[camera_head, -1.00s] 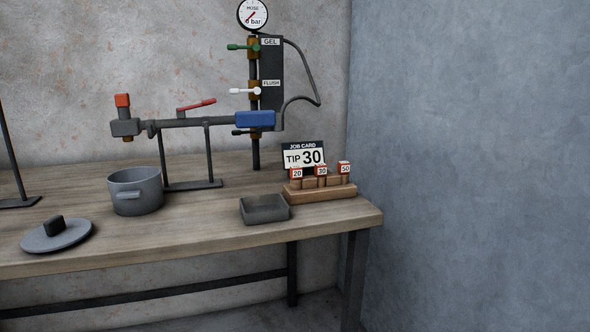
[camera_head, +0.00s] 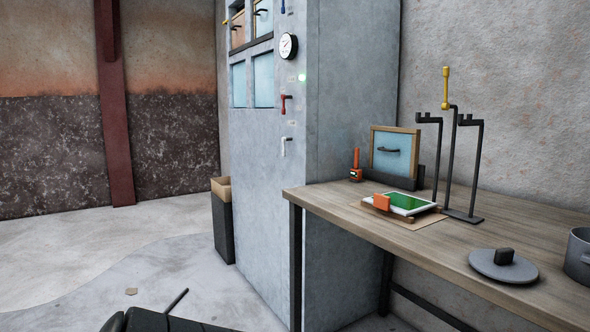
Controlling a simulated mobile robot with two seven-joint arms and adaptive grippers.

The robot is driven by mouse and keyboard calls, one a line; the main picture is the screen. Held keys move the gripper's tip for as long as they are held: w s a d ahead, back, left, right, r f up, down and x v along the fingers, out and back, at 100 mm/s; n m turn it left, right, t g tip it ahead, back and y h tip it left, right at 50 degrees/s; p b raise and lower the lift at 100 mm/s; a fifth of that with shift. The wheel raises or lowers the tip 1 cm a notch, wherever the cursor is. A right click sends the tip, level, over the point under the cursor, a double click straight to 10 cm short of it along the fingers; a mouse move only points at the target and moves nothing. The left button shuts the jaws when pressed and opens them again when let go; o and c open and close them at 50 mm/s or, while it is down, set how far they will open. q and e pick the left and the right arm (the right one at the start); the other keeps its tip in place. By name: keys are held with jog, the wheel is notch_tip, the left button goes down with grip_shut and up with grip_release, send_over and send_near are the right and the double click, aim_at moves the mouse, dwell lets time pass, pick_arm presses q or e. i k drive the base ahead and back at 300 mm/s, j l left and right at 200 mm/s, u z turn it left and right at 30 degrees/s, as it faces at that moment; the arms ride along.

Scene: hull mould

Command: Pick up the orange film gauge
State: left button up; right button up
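Two orange items stand at the near-left end of the workbench. One is a small flat orange piece (camera_head: 381,201), standing against the front of a board that carries a white-framed green panel (camera_head: 408,203); its shape fits a film gauge. The other is an upright orange and black hand tool (camera_head: 356,166), further back by the wall. At this size I cannot read details on either one.
The wooden workbench (camera_head: 470,250) also holds a framed blue panel (camera_head: 393,152), a dark stand with a yellow-handled tool (camera_head: 446,88), a grey lid (camera_head: 503,264) and a grey pot (camera_head: 580,255). A grey cabinet wall (camera_head: 262,170) stands left of it. Open floor (camera_head: 60,260) lies further left.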

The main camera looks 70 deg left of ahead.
aim_at(356, 173)
jog(key=u, duration=1.85)
jog(key=i+j, duration=0.4)
jog(key=i, duration=0.2)
jog(key=i+j+z, duration=0.1)
jog(key=i+j, duration=0.35)
jog(key=i, duration=0.1)
